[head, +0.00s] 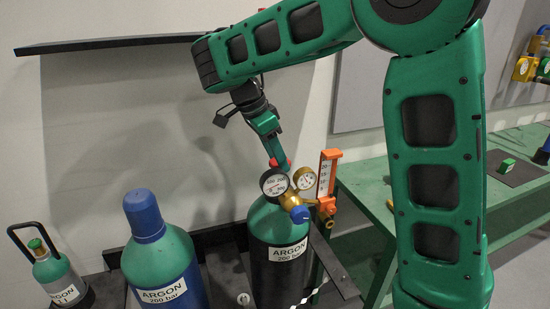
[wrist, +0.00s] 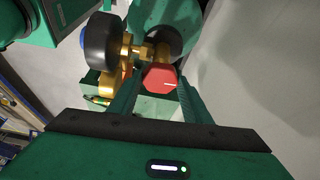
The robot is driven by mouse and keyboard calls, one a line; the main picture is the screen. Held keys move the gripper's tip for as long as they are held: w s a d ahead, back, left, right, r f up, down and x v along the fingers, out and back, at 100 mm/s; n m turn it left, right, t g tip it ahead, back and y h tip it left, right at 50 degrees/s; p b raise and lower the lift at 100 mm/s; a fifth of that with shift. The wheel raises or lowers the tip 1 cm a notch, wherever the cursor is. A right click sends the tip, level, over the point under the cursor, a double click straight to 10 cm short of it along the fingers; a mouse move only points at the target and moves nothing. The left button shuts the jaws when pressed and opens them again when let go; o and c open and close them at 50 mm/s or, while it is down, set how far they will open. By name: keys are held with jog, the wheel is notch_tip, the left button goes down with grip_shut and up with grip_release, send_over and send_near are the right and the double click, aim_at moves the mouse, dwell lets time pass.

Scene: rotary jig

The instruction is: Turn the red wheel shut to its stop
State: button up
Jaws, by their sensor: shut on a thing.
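The red wheel (wrist: 159,77) sits on top of the brass valve in the wrist view, with a small white mark on its face. My gripper (wrist: 158,88) has its two fingers on either side of the wheel and is shut on it. In the head view my gripper (head: 275,150) reaches down from above onto the cylinder's top, and only a bit of the red wheel (head: 283,165) shows. The wheel belongs to the green-shouldered argon cylinder (head: 278,262), which stands upright. How far the wheel is turned cannot be told.
A regulator with two round gauges (head: 275,183), a blue knob (head: 299,214) and an orange flowmeter (head: 327,174) sits close beside the wheel. A blue-capped cylinder (head: 162,265) and a small cylinder (head: 53,273) stand left. A green bench (head: 370,185) is right; a dark shelf (head: 110,43) is above.

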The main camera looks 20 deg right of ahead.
jog(key=shift+w+a+r+m, duration=0.15)
jog(key=shift+w+m, duration=0.1)
jog(key=shift+m, duration=0.35)
jog(key=o, duration=1.1)
jog(key=shift+c, duration=0.2)
jog(key=shift+a+r, duration=0.1)
jog(key=shift+r, duration=0.2)
jog(key=a, duration=1.2)
jog(key=shift+r, duration=0.15)
